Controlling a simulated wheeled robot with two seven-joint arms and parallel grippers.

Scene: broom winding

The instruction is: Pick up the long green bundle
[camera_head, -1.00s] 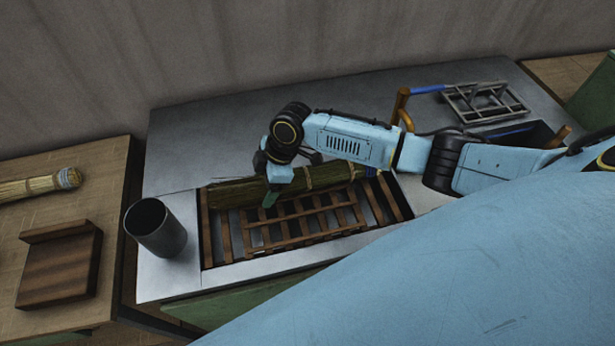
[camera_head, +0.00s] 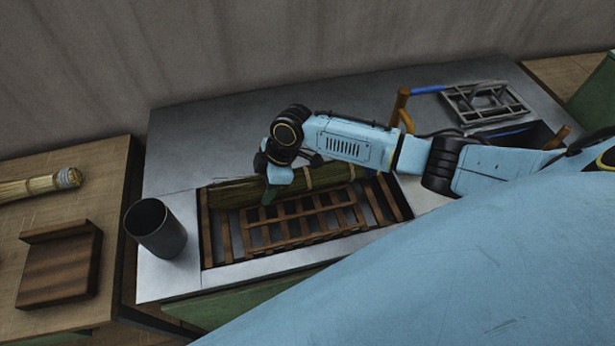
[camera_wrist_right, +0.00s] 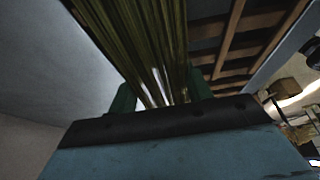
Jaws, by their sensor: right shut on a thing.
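The long green bundle (camera_head: 238,192) lies lengthwise along the back of the slatted wooden rack in the metal table, with light bands around it toward its right end. In the right wrist view, the bundle (camera_wrist_right: 140,40) runs between the two green fingers of the gripper (camera_wrist_right: 160,98). The part of the bundle under the gripper is hidden in the head view. My left gripper is not in view.
A dark metal cup (camera_head: 156,228) stands left of the slatted rack (camera_head: 290,222). A side table at left holds a tan straw bundle (camera_head: 40,185) and a brown wooden block (camera_head: 60,265). A grey metal frame (camera_head: 485,103) is at the back right. The metal table's back left is clear.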

